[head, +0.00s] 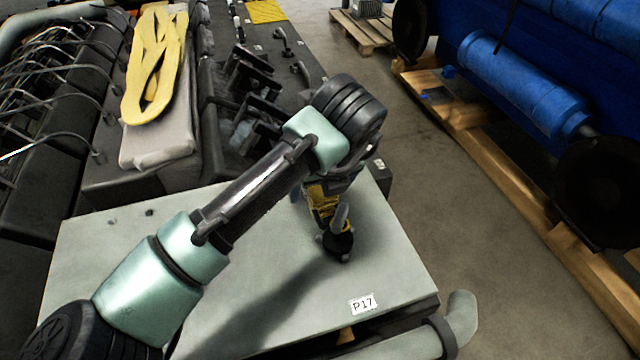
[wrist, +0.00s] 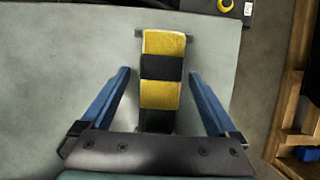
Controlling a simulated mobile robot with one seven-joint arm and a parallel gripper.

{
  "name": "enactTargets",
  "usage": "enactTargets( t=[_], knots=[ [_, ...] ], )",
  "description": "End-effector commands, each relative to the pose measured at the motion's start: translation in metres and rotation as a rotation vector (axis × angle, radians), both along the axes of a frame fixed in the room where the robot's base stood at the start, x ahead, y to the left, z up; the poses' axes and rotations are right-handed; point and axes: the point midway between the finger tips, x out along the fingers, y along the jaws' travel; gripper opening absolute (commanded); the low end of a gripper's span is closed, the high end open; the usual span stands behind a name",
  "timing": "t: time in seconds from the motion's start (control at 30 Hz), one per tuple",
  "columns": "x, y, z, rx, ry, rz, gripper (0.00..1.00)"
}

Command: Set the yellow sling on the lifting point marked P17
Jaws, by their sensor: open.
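The yellow sling (head: 153,70) lies folded in long flat loops on a grey padded surface at the upper left of the head view, well away from my gripper. The P17 label (head: 362,304) is on the pale grey plate (head: 250,310), near its front right corner. My gripper (wrist: 160,73) is open and points down over this plate. A yellow-and-black striped piece (wrist: 162,95) shows between its fingers, with a gap on each side. It also shows below my wrist in the head view (head: 322,205). Whether the piece stands on the plate cannot be told.
A row of dark engine parts (head: 250,95) stands behind the plate. Curved metal pipes (head: 60,90) run along the left. A grey pipe (head: 455,325) sits beyond the plate's front edge. A blue engine (head: 530,85) on wooden beams stands at the right, across open floor (head: 440,210).

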Motion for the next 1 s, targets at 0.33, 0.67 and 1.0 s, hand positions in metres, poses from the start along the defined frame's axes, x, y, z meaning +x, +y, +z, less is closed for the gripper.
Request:
enactTargets(
  t=[0.33,0.67,1.0],
  knots=[
    [-0.009,-0.004,0.023,0.0,-0.003,-0.004,0.95],
    [-0.036,-0.013,0.089,0.0,-0.003,-0.003,0.95],
    [-0.048,-0.016,0.119,0.0,0.0,-0.001,0.95]
  ],
)
